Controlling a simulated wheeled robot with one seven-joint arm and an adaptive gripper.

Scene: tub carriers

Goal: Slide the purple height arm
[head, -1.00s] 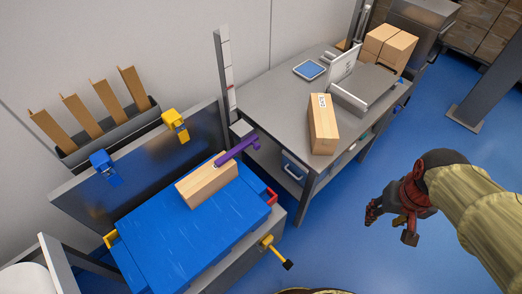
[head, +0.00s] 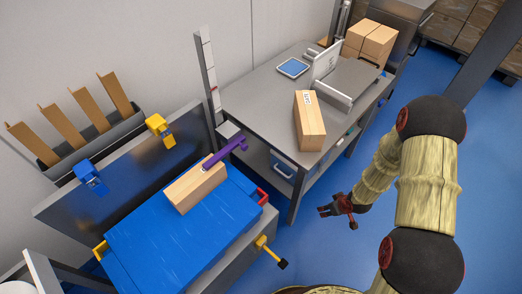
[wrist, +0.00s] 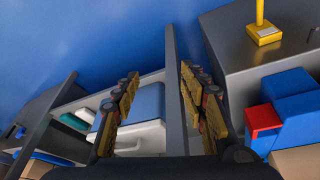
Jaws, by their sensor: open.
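My gripper (head: 326,208) is to the right of and apart from the purple arm, over the floor near the table's legs. In the wrist view my gripper (wrist: 155,95) shows its two fingers wide apart with nothing between them. The purple arm is not visible in the wrist view.
A grey table (head: 262,98) holds a tablet (head: 293,67), a tall carton (head: 309,120) and a scale. A yellow crank handle (head: 268,249) juts from the bench front. Blue (head: 90,176) and yellow (head: 160,130) clamps sit on the back plate.

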